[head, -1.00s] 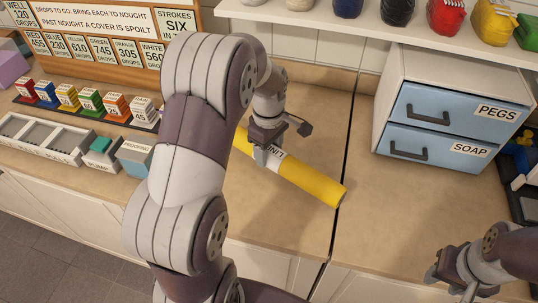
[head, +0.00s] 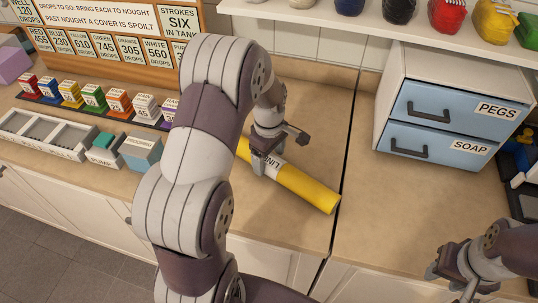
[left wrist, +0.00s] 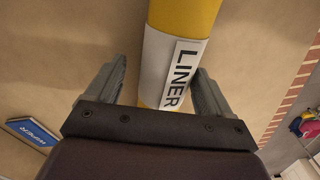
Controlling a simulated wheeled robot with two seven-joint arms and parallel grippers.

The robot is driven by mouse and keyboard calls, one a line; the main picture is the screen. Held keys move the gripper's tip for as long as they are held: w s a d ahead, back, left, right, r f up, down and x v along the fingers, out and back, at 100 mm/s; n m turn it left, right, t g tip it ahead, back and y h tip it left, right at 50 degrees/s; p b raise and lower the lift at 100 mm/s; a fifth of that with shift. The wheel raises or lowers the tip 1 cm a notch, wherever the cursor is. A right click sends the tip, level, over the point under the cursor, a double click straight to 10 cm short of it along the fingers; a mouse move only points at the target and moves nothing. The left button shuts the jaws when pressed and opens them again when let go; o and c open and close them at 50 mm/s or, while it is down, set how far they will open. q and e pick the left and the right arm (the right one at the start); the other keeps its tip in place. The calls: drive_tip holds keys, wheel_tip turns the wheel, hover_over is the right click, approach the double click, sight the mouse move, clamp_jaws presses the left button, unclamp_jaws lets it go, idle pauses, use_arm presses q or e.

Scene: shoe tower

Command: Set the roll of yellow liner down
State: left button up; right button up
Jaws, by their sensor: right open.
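The roll of yellow liner (head: 308,187) lies aslant on the tan counter, with a white band lettered LINER around its middle. It looks to rest on the counter. My left gripper (head: 262,165) is over the band. In the left wrist view the roll (left wrist: 185,18) passes between the two fingers of that gripper (left wrist: 160,75). A gap shows between the left finger and the roll; the right finger is close against its edge, and I cannot tell if they touch. My left arm hides the roll's far end. My right gripper (head: 452,280) is open and empty at the lower right.
Coloured boxes (head: 95,97) and a grey tray (head: 45,130) stand at the left. A grey-blue block (head: 140,152) sits near the counter's front edge. A drawer unit (head: 440,105) stands right, under a shelf (head: 310,15). The counter around its dark seam is clear.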

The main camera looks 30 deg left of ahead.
use_arm(q)
drive_tip(key=shift+r, duration=0.2)
wheel_tip(320, 180, up, 8)
drive_tip(key=shift+f, duration=0.1)
drive_tip(key=s+d+m+p, duration=0.1)
drive_tip(key=s+d+m, duration=0.3)
drive_tip(key=s+m, duration=0.2)
drive_tip(key=s+d+m+t, duration=0.1)
drive_tip(key=s+d+m, duration=0.4)
drive_tip(key=m, duration=0.5)
drive_tip(key=shift+s+f+m+p, duration=0.25)
drive_tip(key=shift+s+m+p, duration=0.1)
drive_tip(key=shift+s, duration=0.75)
drive_tip(key=shift+d, duration=0.15)
